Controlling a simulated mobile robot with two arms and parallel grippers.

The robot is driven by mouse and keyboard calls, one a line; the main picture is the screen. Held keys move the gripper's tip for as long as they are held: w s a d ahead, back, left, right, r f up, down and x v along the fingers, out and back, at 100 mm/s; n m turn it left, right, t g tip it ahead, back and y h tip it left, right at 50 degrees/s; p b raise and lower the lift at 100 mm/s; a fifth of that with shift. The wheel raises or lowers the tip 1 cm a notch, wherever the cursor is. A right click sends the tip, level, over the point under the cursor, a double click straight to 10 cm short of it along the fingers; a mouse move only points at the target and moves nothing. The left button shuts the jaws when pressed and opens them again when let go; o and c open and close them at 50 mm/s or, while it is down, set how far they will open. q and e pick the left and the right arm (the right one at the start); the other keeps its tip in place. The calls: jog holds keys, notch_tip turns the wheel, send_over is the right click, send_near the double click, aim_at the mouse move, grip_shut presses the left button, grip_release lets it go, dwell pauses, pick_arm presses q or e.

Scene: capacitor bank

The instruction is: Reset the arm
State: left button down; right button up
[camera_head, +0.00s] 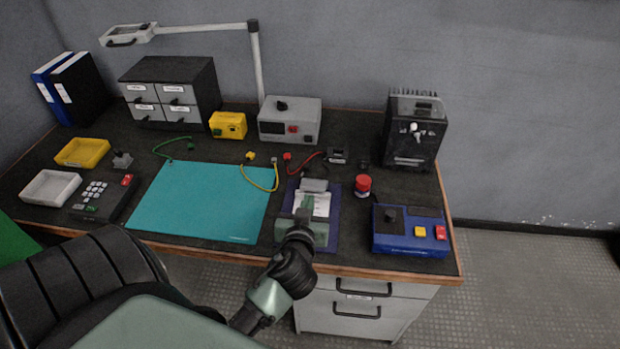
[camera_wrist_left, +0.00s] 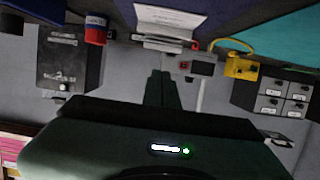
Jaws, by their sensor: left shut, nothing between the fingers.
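My left arm comes in from the lower left in the head view. Its left gripper (camera_head: 304,208) is over the front of the bench, in front of a clipboard with white paper (camera_head: 322,206). In the left wrist view the two dark fingers (camera_wrist_left: 161,80) are together with nothing between them. The clipboard with its metal clip also shows there (camera_wrist_left: 165,20), beyond the fingertips. The gripper body hides part of the clipboard in the head view. I cannot tell the exact height of the fingers above the bench. My right gripper is in neither view.
A blue control box (camera_head: 409,231) and a red-capped container (camera_head: 362,186) stand right of the gripper. A teal mat (camera_head: 200,200) lies left. A grey power supply (camera_head: 290,122), yellow box (camera_head: 228,125) and black unit (camera_head: 414,130) stand behind. A drawer cabinet (camera_head: 365,300) is below the bench.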

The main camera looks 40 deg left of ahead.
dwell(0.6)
pick_arm(q)
jog(key=s+f+g, duration=0.1)
jog(key=s+d+f+h, duration=0.1)
jog(key=s, duration=0.1)
jog(key=s+f+m+g, duration=0.1)
jog(key=shift+s+d+g, duration=0.3)
jog(key=s+d+f+m+g+h, duration=0.2)
jog(key=s+d+m+g+h, duration=0.15)
jog(key=s+d, duration=0.35)
jog(key=s+d+f+m+g+h, duration=0.25)
jog(key=s+d+m, duration=0.2)
jog(key=s, duration=0.45)
notch_tip(320, 180, down, 23)
jog(key=d+g, duration=0.1)
jog(key=g, duration=0.1)
jog(key=s+a+f+g, duration=0.1)
jog(key=s+a+f, duration=0.2)
jog(key=s+f, duration=1.5)
jog(key=shift+f+h, duration=0.3)
